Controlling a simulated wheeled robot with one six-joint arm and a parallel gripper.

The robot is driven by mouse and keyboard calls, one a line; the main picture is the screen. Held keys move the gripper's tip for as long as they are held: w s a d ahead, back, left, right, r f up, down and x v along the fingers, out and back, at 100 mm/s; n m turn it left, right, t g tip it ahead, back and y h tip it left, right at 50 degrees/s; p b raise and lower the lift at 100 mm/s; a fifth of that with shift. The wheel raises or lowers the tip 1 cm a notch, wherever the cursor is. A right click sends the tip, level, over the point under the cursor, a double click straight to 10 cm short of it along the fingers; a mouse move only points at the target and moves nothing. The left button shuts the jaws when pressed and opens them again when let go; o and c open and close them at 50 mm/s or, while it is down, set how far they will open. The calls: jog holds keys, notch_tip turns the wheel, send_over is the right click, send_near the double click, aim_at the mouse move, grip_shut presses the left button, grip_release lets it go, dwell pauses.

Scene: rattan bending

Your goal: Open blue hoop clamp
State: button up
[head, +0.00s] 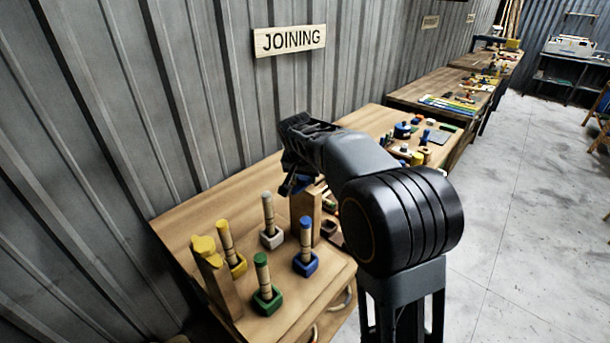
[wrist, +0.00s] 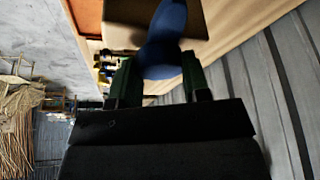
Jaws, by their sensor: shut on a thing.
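The blue hoop clamp (wrist: 163,45) shows in the wrist view as a smooth blue piece between my two fingers. My gripper (wrist: 160,72) is shut on it. In the head view my gripper (head: 292,186) points down at the top of a wooden post (head: 305,208) on the joining bench. Only a small bit of blue shows there, beside the fingers. My gripper and arm hide most of the clamp, so I cannot tell whether it is open or closed.
On the bench (head: 185,212), a yellow clamp (head: 205,246) tops another post at the left. Pegs in yellow, white, green and blue (head: 306,262) bases stand near my gripper. A metal wall lies behind. Small parts and tools fill the bench further right.

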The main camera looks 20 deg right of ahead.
jog(key=n+y, duration=0.1)
jog(key=n, duration=0.3)
jog(key=shift+d+t+y+b, duration=0.1)
jog(key=shift+t+y+b, duration=0.2)
jog(key=shift+y, duration=0.1)
jog(key=n+y, duration=0.1)
jog(key=n, duration=0.4)
jog(key=shift+y+b, duration=0.3)
jog(key=shift+y, duration=0.1)
jog(key=n+g+y, duration=0.1)
jog(key=n, duration=0.3)
jog(key=shift+d+b, duration=0.1)
jog(key=shift+b, duration=0.2)
jog(key=shift+r+n+g+y, duration=0.1)
jog(key=shift+n+g+y, duration=0.45)
jog(key=shift+n, duration=1.25)
jog(key=o, duration=0.9)
jog(key=v, duration=1.3)
jog(key=shift+d+r, duration=0.25)
jog(key=shift+d, duration=0.05)
